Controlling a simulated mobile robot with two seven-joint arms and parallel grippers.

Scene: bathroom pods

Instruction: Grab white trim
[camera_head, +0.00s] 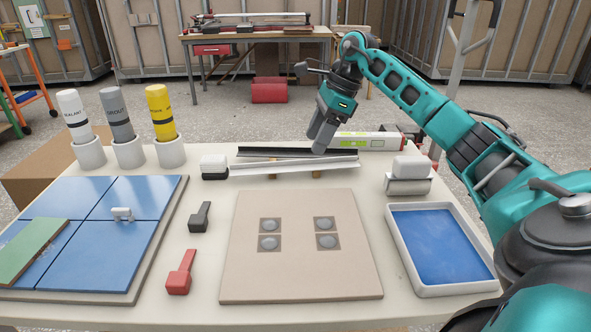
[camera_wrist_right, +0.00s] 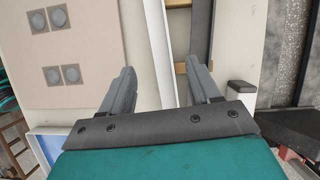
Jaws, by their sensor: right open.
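The white trim (camera_head: 285,169) is a long thin strip lying across wooden supports at the back middle of the table. A dark trim (camera_head: 275,152) lies behind it, roughly parallel. My right gripper (camera_head: 320,147) points down over the right part of the strips, fingertips close to the dark trim. In the right wrist view, its open fingers (camera_wrist_right: 164,78) stand apart, with the white trim (camera_wrist_right: 160,45) running between them and the dark trim (camera_wrist_right: 201,40) by the right-hand finger. Contact cannot be told. My left gripper is out of view.
A white level (camera_head: 368,141) lies behind the trims. A white-and-black block (camera_head: 214,166) sits by their left end, a white-and-grey one (camera_head: 408,177) to the right. A beige board (camera_head: 300,281) is in front, a blue tray (camera_head: 399,238) at right, and tubes (camera_head: 160,113) at back left.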

